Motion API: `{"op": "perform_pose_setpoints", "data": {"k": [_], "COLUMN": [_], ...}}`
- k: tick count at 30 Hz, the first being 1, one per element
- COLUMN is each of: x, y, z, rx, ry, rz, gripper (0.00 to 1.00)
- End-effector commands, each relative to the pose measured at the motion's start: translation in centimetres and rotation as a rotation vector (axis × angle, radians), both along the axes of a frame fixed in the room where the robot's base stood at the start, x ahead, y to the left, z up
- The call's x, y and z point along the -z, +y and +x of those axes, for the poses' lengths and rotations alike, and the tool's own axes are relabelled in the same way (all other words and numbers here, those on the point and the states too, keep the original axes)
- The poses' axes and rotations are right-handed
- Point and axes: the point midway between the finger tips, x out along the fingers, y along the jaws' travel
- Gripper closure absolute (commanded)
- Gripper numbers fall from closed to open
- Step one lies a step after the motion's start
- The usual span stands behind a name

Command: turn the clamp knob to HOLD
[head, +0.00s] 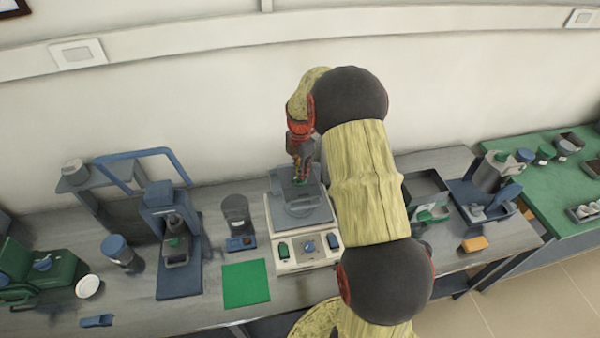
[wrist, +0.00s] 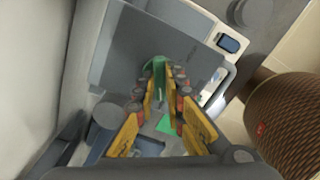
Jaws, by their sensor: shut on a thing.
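The cream device with a grey top plate stands in the middle of the bench in the head view (head: 290,262). My gripper (head: 299,178) reaches down over this plate. In the wrist view my gripper (wrist: 160,84) has its yellow-padded fingers on both sides of a green knob (wrist: 158,66), which I take to be the clamp knob, and is shut on it. The fingers hide part of the knob. No HOLD mark can be read, so I cannot tell its setting.
The device's front has a green switch (head: 283,249) and a blue knob (head: 309,246). A green mat (head: 246,284) lies to its left, with a blue press (head: 178,250) beyond. An orange block (head: 474,244) lies to the right. My arm covers part of the bench.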

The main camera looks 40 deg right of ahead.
Motion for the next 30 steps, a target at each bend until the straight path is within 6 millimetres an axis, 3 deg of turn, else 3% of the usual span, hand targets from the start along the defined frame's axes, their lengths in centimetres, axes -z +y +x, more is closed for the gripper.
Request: {"op": "perform_pose_setpoints", "data": {"k": [17, 30], "x": [-0.02, 0.03], "y": [0.0, 0.01], "z": [0.03, -0.02], "rx": [0.022, 0.297], "ry": [-0.001, 0.0], "rz": [0.0, 0.001], "gripper": [1.0, 1.0]}}
